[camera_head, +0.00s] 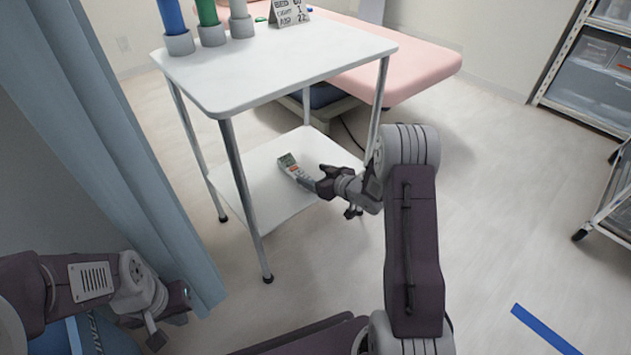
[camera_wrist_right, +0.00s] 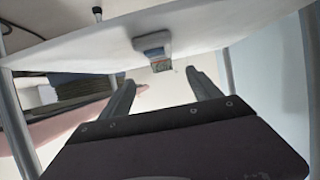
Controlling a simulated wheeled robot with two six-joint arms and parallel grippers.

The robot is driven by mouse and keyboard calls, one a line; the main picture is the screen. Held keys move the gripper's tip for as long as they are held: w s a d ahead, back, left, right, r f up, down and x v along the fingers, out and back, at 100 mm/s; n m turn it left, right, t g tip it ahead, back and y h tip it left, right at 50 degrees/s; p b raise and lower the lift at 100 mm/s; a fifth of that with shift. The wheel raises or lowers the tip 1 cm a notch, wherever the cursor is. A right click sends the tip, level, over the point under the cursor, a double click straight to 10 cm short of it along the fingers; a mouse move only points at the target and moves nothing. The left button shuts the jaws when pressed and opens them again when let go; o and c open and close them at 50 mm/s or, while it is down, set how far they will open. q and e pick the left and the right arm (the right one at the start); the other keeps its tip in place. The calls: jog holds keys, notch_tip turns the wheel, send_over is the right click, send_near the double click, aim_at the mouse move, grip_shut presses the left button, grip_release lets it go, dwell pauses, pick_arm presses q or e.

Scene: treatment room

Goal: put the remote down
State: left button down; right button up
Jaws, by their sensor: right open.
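A light grey remote (camera_head: 293,168) with a small display and an orange-red mark lies on the lower white shelf (camera_head: 245,178) of a metal-legged cart. My right gripper (camera_head: 318,184) is open and empty at the near right end of the remote. In the right wrist view the picture looks turned over; the remote (camera_wrist_right: 153,50) rests on the shelf beyond my two parted fingers (camera_wrist_right: 162,88), with a gap between. My left gripper (camera_head: 168,325) is low at the left, away from the cart; its jaws are too unclear to judge.
The cart's top (camera_head: 290,55) carries blue, green and whitish cylinders in grey cups and a small sign (camera_head: 288,12). Its legs flank the shelf. A pink bed (camera_head: 410,68) stands behind, a blue-grey curtain (camera_head: 110,150) at left. Open floor lies to the right.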

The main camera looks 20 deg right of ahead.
jog(key=shift+s+r+g+h, duration=0.2)
jog(key=shift+g+h, duration=0.1)
jog(key=shift+h, duration=0.2)
jog(key=s+a+m+g+h, duration=0.1)
jog(key=s+g, duration=0.4)
jog(key=s, duration=1)
jog(key=s+a+m+g+h, duration=0.2)
jog(key=s+a+g, duration=0.3)
jog(key=s, duration=1)
jog(key=shift+m+g, duration=0.4)
jog(key=shift+m, duration=0.2)
jog(key=shift+r, duration=0.1)
